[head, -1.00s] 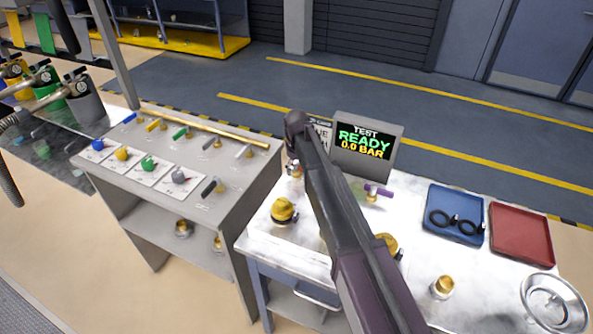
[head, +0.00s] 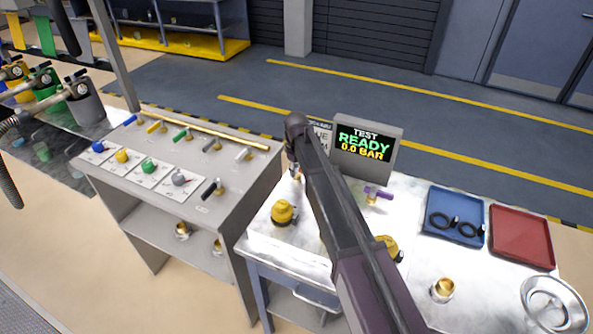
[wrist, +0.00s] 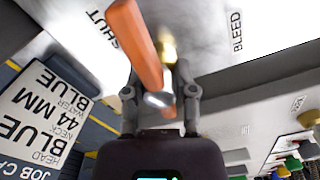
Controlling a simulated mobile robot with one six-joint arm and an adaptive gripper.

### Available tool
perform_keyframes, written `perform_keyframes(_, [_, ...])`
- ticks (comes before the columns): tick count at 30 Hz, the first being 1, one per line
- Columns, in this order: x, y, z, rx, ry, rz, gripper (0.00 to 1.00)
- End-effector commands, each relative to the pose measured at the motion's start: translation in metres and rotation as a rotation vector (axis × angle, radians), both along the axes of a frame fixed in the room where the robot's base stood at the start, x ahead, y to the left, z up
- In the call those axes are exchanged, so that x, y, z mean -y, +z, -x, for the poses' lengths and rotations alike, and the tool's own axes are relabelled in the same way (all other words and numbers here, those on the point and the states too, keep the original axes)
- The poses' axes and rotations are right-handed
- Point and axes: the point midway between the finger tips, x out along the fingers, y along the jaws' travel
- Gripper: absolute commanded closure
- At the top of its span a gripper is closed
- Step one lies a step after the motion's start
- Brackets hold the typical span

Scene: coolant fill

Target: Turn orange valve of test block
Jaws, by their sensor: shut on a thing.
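The orange valve's lever (wrist: 143,45) shows in the wrist view as a long orange bar with a pale metal end, near a brass fitting (wrist: 167,48). My gripper (wrist: 160,98) has its two fingers on either side of the lever's near end and is shut on it. The lever lies between the printed words SHUT and BLEED on the white surface. In the head view my arm hides the orange lever and most of the gripper. The test display (head: 363,146) reads READY, 0.0 BAR.
A purple-handled valve (head: 378,193) and a yellow-capped fitting (head: 283,213) stand on the white bench near my arm. A blue tray (head: 455,198) with black rings and a red tray (head: 521,236) lie to the right. A grey valve stand (head: 205,215) is at left.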

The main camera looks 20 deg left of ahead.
Motion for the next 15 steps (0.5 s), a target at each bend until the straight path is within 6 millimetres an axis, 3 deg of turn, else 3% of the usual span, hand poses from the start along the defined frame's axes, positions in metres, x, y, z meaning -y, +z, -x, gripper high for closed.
perform_keyframes(7, [0.0002, -0.0005, 0.0011, -0.001, 0.138, 0.001, 1.0])
perform_keyframes(15, [0.0003, -0.0005, 0.0014, -0.001, 0.16, 0.001, 1.0])
